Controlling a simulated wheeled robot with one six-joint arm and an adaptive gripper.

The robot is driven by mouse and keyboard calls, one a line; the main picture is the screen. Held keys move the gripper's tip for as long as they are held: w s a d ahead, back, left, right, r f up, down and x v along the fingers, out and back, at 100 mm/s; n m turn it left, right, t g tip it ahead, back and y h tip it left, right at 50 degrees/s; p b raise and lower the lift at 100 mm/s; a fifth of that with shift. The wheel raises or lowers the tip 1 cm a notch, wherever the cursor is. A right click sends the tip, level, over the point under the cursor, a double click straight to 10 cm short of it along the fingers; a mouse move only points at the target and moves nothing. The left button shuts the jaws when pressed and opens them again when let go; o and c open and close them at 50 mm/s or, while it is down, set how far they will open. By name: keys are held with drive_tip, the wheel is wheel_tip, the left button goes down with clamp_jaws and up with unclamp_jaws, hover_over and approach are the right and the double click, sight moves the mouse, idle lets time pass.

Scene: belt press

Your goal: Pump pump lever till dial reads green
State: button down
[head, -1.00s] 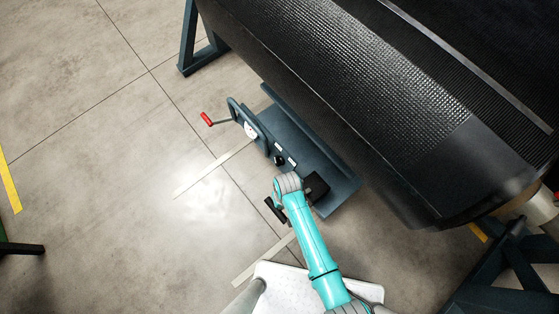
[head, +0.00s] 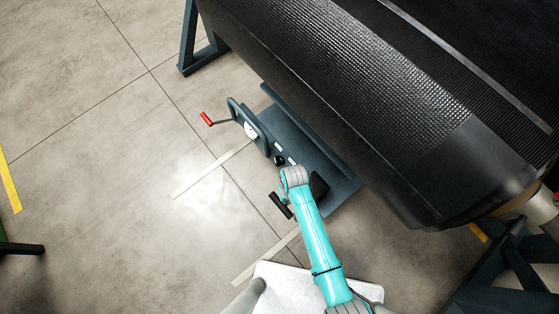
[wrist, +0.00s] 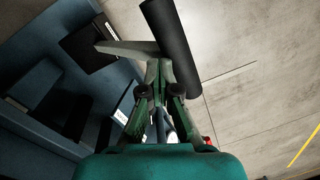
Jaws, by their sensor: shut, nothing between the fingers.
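The pump lever has a black cylindrical grip (head: 281,205) just left of my wrist in the head view. In the wrist view the grip (wrist: 172,45) stands beside my fingertips, and its grey arm runs left to a black block. My gripper (wrist: 158,68) is shut and empty, with its tips close against the grip; whether they touch I cannot tell. In the head view my wrist hides the fingers. The white round face on the blue-grey plate, apparently the dial (head: 251,132), is too small to read.
A red-handled crank (head: 207,119) sticks out left of the plate. The large black belt roll (head: 360,90) overhangs the blue-grey base (head: 343,190) on the right. Pale strips lie on the floor.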

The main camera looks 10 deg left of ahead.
drive_tip(key=w+d+r, duration=0.2)
drive_tip(key=w+r, duration=0.1)
drive_tip(key=shift+d, duration=0.2)
idle(0.6)
idle(0.4)
drive_tip(key=s+d+r+m+t, duration=0.1)
drive_tip(key=s+d+r+t, duration=0.15)
drive_tip(key=s+d, duration=0.2)
drive_tip(key=s+d+r+m+t+y, duration=0.1)
drive_tip(key=s+d+t, duration=0.2)
drive_tip(key=s+d, duration=0.15)
drive_tip(key=s+d+r+m+t, duration=0.1)
drive_tip(key=s+d+t, duration=0.1)
drive_tip(key=s+d, duration=0.25)
drive_tip(key=s+d+r+m+t, duration=0.1)
drive_tip(key=s+d+r+t, duration=0.1)
drive_tip(key=r, duration=0.8)
drive_tip(key=s+d+r+m+t+h, duration=0.1)
drive_tip(key=s+r+t, duration=0.2)
drive_tip(key=r, duration=0.8)
drive_tip(key=s+d+r+m+t, duration=0.1)
drive_tip(key=s+d+r+t, duration=0.1)
drive_tip(key=s+r, duration=0.4)
wheel_tip(320, 180, up, 5)
drive_tip(key=shift+s+d+f+t+h, duration=0.2)
drive_tip(key=shift+d+t+h, duration=0.15)
drive_tip(key=shift+t, duration=0.4)
